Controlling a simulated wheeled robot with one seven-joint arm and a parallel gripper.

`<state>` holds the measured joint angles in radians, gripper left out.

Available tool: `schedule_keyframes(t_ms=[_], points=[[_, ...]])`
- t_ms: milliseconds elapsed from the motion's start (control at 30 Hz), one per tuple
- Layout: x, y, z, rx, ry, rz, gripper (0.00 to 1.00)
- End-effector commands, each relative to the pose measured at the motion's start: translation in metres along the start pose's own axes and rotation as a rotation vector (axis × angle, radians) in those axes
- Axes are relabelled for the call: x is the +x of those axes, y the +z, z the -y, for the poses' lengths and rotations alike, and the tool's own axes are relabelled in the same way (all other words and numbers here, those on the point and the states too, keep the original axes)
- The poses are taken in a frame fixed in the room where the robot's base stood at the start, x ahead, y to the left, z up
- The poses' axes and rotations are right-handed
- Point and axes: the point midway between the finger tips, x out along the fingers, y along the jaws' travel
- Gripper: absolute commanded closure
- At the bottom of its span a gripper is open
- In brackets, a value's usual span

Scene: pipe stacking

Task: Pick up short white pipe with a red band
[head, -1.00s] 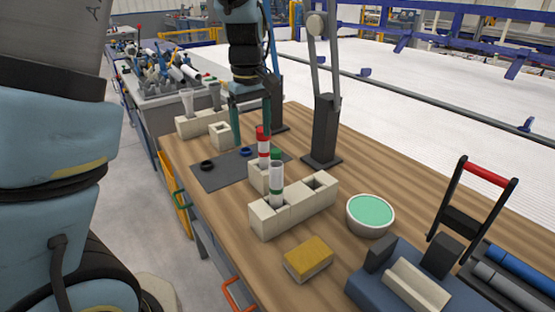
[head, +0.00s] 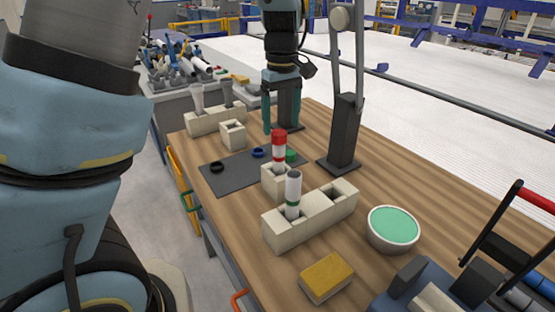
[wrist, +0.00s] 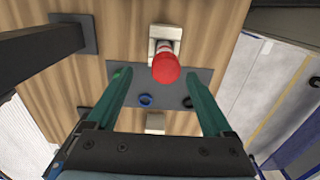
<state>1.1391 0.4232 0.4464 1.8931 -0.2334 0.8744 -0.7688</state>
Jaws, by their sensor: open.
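The short white pipe with a red band (head: 279,146) stands upright in a cream block (head: 275,182) near the table's middle. Its red top (wrist: 166,67) shows from above in the wrist view. My gripper (head: 281,131) is open and empty, pointing down just behind the pipe in the head view. In the wrist view the red top lies just beyond the fingertips (wrist: 158,77), roughly between their lines. I see no contact. A white pipe with a green band (head: 293,188) stands in the longer cream block (head: 325,214) in front.
A dark mat (head: 228,177) holds a black ring (head: 217,167) and a blue ring (head: 258,152). A black post (head: 345,135) stands right of my gripper. A green bowl (head: 393,228) and yellow sponge (head: 326,277) are nearer. Table right of the post is clear.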

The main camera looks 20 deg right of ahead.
Motion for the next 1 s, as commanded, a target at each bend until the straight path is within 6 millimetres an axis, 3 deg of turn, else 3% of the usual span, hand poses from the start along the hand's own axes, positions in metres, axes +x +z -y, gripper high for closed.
schedule_keyframes(t_ms=[300,567,833,1000], points=[[0.043,0.000,0.002,-0.002,-0.005,0.003,0.15],[0.062,0.001,0.004,-0.001,-0.005,0.003,0.15],[0.100,0.003,0.010,-0.001,-0.004,0.002,0.15],[0.108,0.003,0.009,-0.002,-0.002,0.001,0.15]])
